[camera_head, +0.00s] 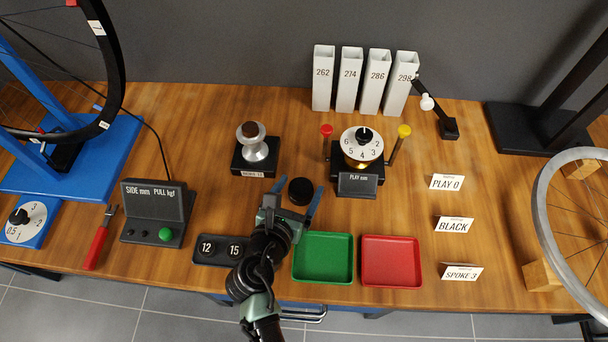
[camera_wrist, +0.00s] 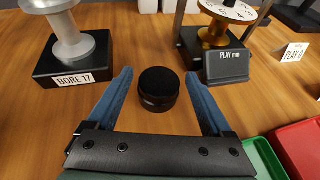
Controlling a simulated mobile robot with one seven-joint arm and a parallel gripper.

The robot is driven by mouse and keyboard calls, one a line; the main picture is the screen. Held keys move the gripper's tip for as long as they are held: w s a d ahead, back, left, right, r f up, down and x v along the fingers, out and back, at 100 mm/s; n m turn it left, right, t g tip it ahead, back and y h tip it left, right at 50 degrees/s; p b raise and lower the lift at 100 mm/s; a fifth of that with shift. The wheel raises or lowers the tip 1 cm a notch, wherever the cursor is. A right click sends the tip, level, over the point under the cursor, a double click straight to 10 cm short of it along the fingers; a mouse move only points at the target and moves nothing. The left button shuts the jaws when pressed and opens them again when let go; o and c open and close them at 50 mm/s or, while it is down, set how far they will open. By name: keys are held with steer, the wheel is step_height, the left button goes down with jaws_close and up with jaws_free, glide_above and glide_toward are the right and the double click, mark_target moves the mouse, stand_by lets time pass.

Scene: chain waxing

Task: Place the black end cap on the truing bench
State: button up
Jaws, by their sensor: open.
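The black end cap (camera_head: 300,191) is a short dark cylinder standing on the wooden truing bench (camera_head: 400,225). In the wrist view the end cap (camera_wrist: 158,88) sits upright on the wood, between and slightly beyond the middle of my gripper's two blue fingers. My gripper (camera_head: 296,195) is open, with one finger on each side of the cap and a visible gap on both sides. In the wrist view my gripper (camera_wrist: 160,85) holds nothing. Whether the fingers are down at the cap's height is hard to tell.
A hub on a block marked BORE (camera_head: 252,155) stands behind left. A dial gauge with a PLAY mm display (camera_head: 357,185) stands behind right. A green tray (camera_head: 323,258), a red tray (camera_head: 391,261) and a black number tray (camera_head: 207,251) lie in front. Label cards (camera_head: 454,225) stand right.

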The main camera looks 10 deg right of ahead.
steer(key=p+v, duration=0.2)
steer(key=v, duration=0.6)
steer(key=w+a+r+m+t+y, duration=0.15)
steer(key=w+r+m, duration=0.35)
steer(key=r, duration=0.6)
steer(key=w+r+m+t+y, duration=0.1)
steer(key=w+r+m+t, duration=0.2)
steer(key=r+m, duration=0.6)
steer(key=w+a+r+m+t+y, duration=0.1)
steer(key=w+r+m+t, duration=0.2)
steer(key=r, duration=0.9)
steer(key=s+r+m+t+y, duration=0.1)
steer(key=s+r+m+t, duration=0.2)
steer(key=r, duration=0.7)
steer(key=s+r+m+t+y, duration=0.1)
steer(key=s+r+m+t, duration=0.1)
steer(key=s+r+m, duration=0.3)
steer(key=s+r+m+t+y, duration=0.1)
steer(key=s+r+m+t, duration=0.2)
steer(key=r, duration=1.1)
steer(key=shift+s+a+r+m+t+y, duration=0.35)
steer(key=shift+s+m, duration=0.35)
steer(key=shift+s, duration=0.3)
